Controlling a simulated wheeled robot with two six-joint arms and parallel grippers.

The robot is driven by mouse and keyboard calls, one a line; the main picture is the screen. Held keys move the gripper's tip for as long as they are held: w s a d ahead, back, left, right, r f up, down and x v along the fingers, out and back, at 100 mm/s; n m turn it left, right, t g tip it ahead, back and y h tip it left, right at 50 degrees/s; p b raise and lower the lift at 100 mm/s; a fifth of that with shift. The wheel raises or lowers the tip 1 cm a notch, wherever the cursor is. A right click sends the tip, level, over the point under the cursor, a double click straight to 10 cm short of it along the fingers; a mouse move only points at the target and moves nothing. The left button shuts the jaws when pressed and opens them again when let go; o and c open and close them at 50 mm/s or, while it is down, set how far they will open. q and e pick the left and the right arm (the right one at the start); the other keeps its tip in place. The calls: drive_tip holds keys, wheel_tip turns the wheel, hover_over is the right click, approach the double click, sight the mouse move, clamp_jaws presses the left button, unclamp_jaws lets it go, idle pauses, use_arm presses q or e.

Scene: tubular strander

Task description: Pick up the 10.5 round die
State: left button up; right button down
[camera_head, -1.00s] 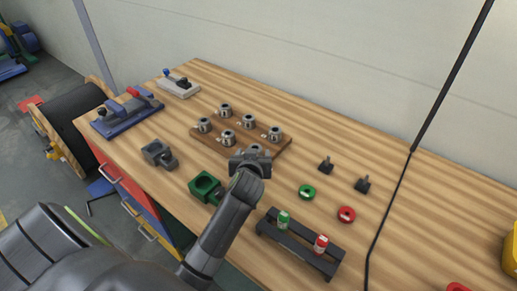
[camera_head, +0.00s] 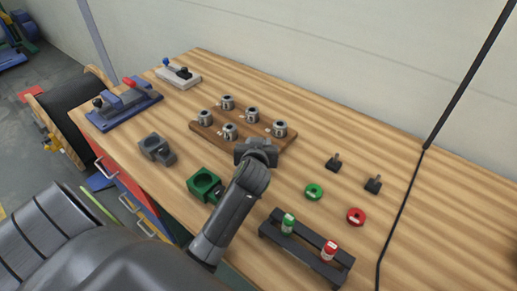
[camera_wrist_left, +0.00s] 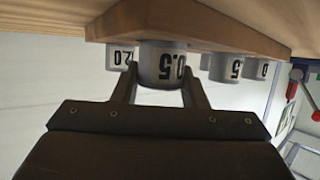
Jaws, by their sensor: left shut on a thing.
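My left gripper (camera_head: 257,150) is at the near edge of the brown die board (camera_head: 267,125). In the left wrist view, which is upside down, its two fingers (camera_wrist_left: 160,80) are shut on a grey round die (camera_wrist_left: 161,62) whose visible marking ends in "0.5". The die appears upright against the board; I cannot tell whether it is lifted clear. In the head view my gripper hides it. Several other grey dies stand on the board, such as one at its left end (camera_head: 205,117) and one at its right (camera_head: 280,129). My right gripper is not in view.
A dark rack (camera_head: 303,250) with green and red capped items, a green ring (camera_head: 313,191) and a red ring (camera_head: 355,216) lie right. A dark cable (camera_head: 405,205) crosses the right side.

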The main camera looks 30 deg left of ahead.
use_arm(q)
clamp_jaws()
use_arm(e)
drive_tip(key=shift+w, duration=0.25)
